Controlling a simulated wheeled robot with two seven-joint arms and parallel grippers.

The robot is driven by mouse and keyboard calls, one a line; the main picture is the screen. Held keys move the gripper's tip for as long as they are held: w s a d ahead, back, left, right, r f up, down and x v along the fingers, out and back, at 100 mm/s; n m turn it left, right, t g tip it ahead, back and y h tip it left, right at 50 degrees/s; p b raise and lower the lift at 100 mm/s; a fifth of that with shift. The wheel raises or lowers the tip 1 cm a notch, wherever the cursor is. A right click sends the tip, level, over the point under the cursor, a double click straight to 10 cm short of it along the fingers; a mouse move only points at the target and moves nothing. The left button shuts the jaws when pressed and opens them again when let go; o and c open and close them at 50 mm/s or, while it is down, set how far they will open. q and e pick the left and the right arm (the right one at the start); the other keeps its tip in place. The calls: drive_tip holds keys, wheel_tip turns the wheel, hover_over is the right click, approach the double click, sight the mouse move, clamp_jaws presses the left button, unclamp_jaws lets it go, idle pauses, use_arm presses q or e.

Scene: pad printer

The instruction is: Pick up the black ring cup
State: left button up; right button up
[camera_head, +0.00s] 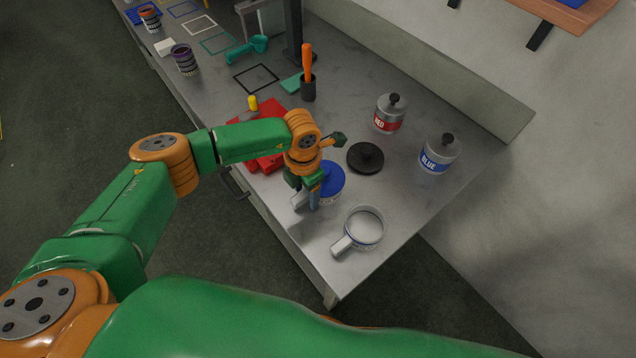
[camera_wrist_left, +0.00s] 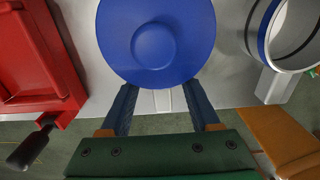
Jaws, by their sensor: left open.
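My left gripper (camera_head: 313,196) is low over the near part of the bench, at a round blue lid (camera_head: 331,177). In the left wrist view its two fingers (camera_wrist_left: 160,94) are apart, with a pale handle (camera_wrist_left: 163,102) between them, under the blue lid (camera_wrist_left: 157,42). Contact cannot be told. An open white cup (camera_head: 363,228) with a handle and a dark blue band stands to the right, near the front edge. It also shows in the left wrist view (camera_wrist_left: 270,45). A flat black knobbed disc (camera_head: 365,158) lies behind. I cannot tell which is the black ring cup. My right gripper is out of view.
A red tray (camera_head: 268,163) is left of the gripper. Red-label (camera_head: 389,114) and blue-label (camera_head: 439,154) jars stand at the right. A dark pot with an orange-handled tool (camera_head: 308,88) stands behind. Banded cups (camera_head: 184,60) are farther back.

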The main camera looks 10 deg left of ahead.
use_arm(q)
drive_tip(key=shift+s, duration=0.1)
clamp_jaws()
idle(0.3)
